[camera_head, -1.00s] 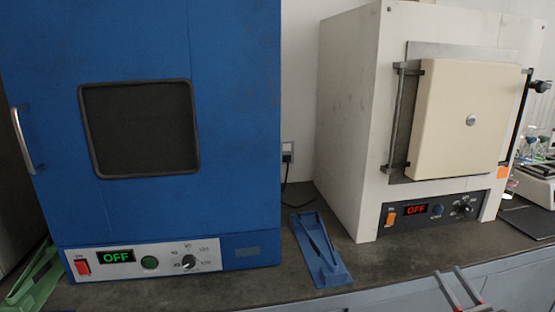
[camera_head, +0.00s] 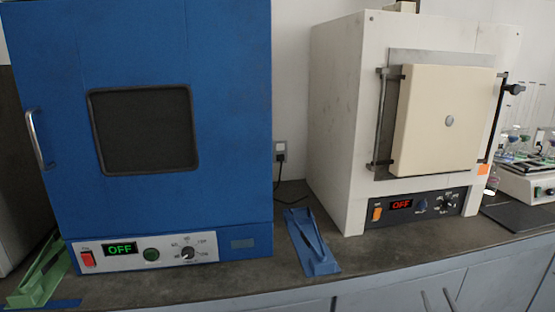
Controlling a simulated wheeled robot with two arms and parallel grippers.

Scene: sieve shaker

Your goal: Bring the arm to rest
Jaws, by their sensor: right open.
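Only the tips of my right gripper (camera_head: 435,292) show, at the bottom edge of the head view, right of the middle. They are two thin grey bars, apart, with nothing seen between them. They are in front of the grey cabinet fronts, below the counter edge. The rest of this gripper and its arm are below the picture. My left gripper is not in view.
A blue oven (camera_head: 232,120) and a cream furnace (camera_head: 335,120) stand on the dark counter (camera_head: 225,285), both displays reading OFF. A blue stand (camera_head: 315,245) lies between them, a green one (camera_head: 40,280) at left. Glassware and a white device (camera_head: 520,185) are at right.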

